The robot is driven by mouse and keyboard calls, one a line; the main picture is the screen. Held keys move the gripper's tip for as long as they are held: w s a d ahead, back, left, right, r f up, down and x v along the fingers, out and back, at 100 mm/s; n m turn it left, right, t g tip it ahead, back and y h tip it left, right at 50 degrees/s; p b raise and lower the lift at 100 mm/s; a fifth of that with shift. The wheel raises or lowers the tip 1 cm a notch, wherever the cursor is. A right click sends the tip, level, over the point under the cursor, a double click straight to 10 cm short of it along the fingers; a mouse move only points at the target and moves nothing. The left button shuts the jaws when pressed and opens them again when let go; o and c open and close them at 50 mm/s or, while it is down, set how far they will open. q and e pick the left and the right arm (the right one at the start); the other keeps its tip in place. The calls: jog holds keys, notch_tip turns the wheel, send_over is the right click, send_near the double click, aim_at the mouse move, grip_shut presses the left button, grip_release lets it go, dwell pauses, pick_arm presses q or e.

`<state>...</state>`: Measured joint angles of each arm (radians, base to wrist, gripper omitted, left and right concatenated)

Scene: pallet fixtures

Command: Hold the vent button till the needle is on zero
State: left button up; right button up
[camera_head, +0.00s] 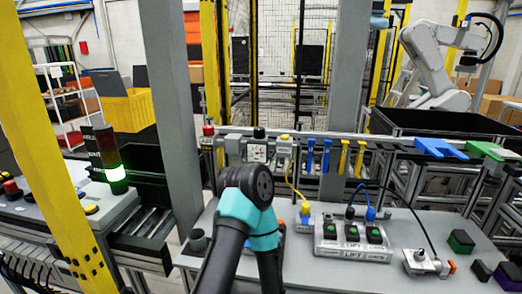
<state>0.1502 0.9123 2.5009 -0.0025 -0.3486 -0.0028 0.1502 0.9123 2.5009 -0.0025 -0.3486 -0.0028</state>
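A white square dial gauge (257,153) is fixed on the rail behind the table, with a black knob (259,132) above it. Its needle is too small to read. On the same rail, a red button (208,130) tops a unit to the left, and a yellow button (284,138) tops a unit to the right. I cannot tell which of these is the vent button. One of my black and teal arms rises in the middle, its joint just below the gauge. Neither gripper can be seen.
A grey box with several green switches (352,231) stands on the table, cables plugged in behind it. Blue and yellow handles (344,157) hang on the rail to the right. A lit green stack light (116,173) stands left. The table's right front holds small green and black blocks.

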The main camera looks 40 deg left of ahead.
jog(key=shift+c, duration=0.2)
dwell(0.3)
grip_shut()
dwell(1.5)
